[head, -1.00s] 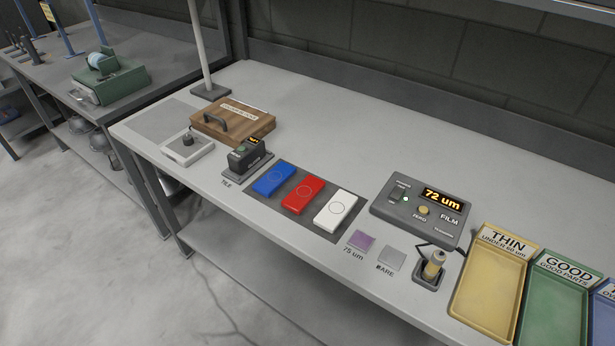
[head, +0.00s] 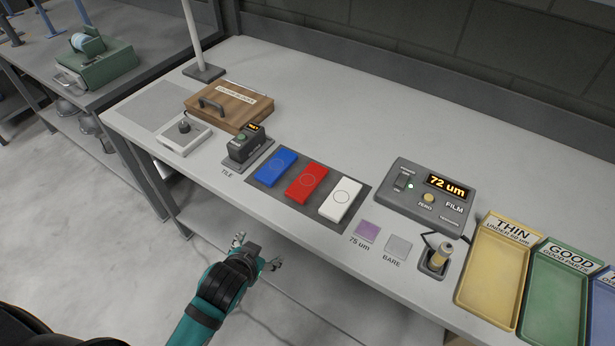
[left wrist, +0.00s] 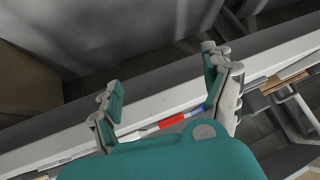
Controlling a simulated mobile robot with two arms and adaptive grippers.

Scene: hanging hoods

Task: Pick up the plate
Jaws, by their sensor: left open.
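Flat plates in blue (head: 277,166), red (head: 307,183) and white (head: 341,199) lie side by side on a dark mat (head: 262,183) on the bench. Small flat squares, one purple marked 75 um (head: 367,231) and one grey marked BARE (head: 398,247), lie to their right. I cannot tell which is meant by the plate. My left gripper (head: 257,252) is open and empty, in front of the bench edge, apart from all of these. In the left wrist view its fingers (left wrist: 165,82) stand wide apart, with the red plate (left wrist: 173,121) beyond. My right gripper is out of view.
A black gauge (head: 246,146) and a wooden case (head: 228,105) stand left of the plates. A film meter (head: 423,197), a probe in a holder (head: 438,258) and yellow (head: 490,285) and green (head: 551,300) trays stand right.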

